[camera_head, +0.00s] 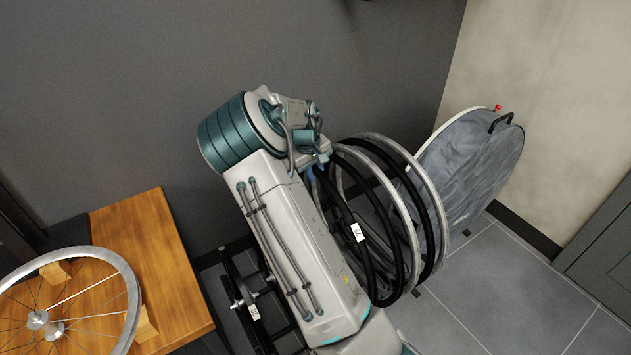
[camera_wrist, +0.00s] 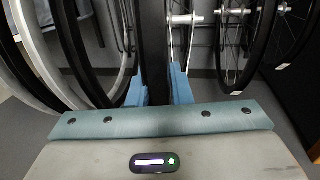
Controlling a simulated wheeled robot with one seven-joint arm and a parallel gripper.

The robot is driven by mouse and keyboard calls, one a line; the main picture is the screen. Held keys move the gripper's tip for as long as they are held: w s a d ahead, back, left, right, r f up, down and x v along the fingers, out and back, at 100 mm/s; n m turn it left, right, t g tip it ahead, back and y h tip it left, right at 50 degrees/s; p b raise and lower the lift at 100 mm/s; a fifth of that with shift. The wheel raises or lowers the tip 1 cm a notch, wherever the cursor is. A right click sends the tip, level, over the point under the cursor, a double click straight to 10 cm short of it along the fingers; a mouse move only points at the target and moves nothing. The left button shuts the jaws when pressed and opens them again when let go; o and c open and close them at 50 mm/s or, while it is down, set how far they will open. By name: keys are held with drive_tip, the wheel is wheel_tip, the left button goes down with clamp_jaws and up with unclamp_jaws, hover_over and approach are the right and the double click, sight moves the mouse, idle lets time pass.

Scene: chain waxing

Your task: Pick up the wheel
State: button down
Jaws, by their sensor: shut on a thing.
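Several bicycle wheels (camera_head: 436,235) with black and silver rims stand upright side by side, just right of my arm in the head view. In the wrist view, the dark tyre of one wheel (camera_wrist: 154,45) runs up between the two blue fingers of my gripper (camera_wrist: 160,88), which is shut on it. A hub and spokes show beside that tyre. More wheels stand to the left and right of it. In the head view my arm hides the fingers and part of the wheels, so I cannot tell there which wheel is held.
A silver-rimmed wheel (camera_head: 128,283) lies over wooden blocks on a wooden table (camera_head: 150,225) at the left. A round grey bag-like thing (camera_head: 470,165) leans by the pale wall at the right. The tiled floor (camera_head: 510,300) is clear at the lower right, beside a grey cabinet (camera_head: 610,250).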

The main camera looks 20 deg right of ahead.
wheel_tip(320, 180, up, 30)
drive_tip(key=p, duration=1.5)
drive_tip(key=shift+f, duration=0.2)
